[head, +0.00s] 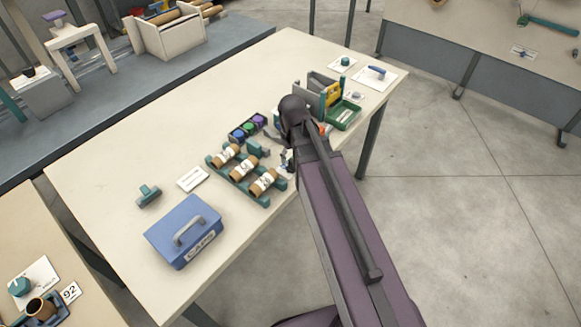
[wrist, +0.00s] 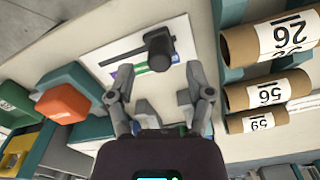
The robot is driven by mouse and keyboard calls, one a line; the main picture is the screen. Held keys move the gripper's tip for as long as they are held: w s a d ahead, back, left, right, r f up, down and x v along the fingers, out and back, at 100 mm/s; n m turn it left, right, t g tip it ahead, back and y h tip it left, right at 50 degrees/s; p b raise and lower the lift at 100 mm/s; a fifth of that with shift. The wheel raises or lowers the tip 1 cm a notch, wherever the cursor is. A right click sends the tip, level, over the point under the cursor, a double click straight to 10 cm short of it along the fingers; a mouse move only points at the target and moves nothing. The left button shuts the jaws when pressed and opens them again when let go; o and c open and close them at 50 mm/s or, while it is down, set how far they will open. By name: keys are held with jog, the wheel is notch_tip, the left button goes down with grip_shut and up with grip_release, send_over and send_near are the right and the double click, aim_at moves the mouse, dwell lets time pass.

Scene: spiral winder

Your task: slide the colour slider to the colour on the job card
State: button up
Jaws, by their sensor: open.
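The colour slider has a dark upright knob (wrist: 160,48) on a dark slotted bar, mounted on a white plate (wrist: 98,57) in the wrist view. Parts of a coloured strip, purple, green and blue, show beside the bar. My gripper (wrist: 160,82) is open and empty, its two fingers spread just below the knob in the picture and apart from it. In the head view my arm hides most of the slider and gripper. A small white card (head: 192,179) lies on the table; its print is too small to read, so I cannot tell whether it is the job card.
Cardboard tubes (wrist: 265,94) in a teal rack stand right of the slider in the wrist view. An orange block (wrist: 65,103) on a teal base is at left. The head view shows a blue case (head: 183,232), a tray of coloured pieces (head: 247,127) and a green tray (head: 344,115).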

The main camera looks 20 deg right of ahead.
aim_at(292, 160)
jog(key=shift+f+b, duration=1.35)
jog(key=shift+f, duration=0.3)
grip_shut()
